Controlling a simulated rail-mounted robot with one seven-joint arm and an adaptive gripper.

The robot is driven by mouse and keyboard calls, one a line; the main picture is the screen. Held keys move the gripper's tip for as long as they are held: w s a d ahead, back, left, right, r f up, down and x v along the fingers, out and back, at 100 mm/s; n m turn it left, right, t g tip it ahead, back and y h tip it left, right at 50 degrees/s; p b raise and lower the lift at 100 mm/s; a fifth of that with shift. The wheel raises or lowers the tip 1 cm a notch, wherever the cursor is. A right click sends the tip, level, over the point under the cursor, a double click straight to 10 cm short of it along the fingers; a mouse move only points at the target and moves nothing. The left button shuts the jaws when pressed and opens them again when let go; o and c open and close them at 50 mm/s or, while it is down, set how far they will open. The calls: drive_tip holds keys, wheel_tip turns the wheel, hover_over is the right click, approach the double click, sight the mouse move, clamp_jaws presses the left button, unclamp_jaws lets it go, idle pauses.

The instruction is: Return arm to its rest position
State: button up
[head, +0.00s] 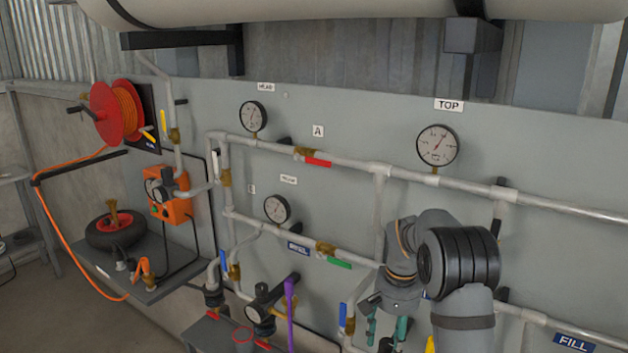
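My arm reaches in from the lower right, in front of the panel's lower pipes. Its grey and black links hide part of the pipework. My gripper (387,330) hangs below the wrist at the bottom edge of the head view. Two teal parts show below the wrist with a gap between them, but the fingertips are not clear. I cannot tell whether the gripper is open or shut, and I see no object clearly held.
The grey panel (340,105) carries pipes, round gauges (437,146), a red lever (318,162) and a green lever (339,262). A purple lever (290,312) stands up left of my arm. A hose reel (118,113) and shelf (160,280) are at left. A tank (330,10) overhangs the panel.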

drive_tip(key=n, duration=0.1)
drive_tip(key=n+p, duration=0.1)
drive_tip(key=n, duration=0.1)
drive_tip(key=n+p, duration=0.1)
drive_tip(key=shift+r+n, duration=0.25)
drive_tip(key=shift+n, duration=0.05)
drive_tip(key=n+p, duration=0.2)
drive_tip(key=n, duration=0.2)
drive_tip(key=shift+w+r, duration=0.15)
drive_tip(key=shift+r, duration=1.05)
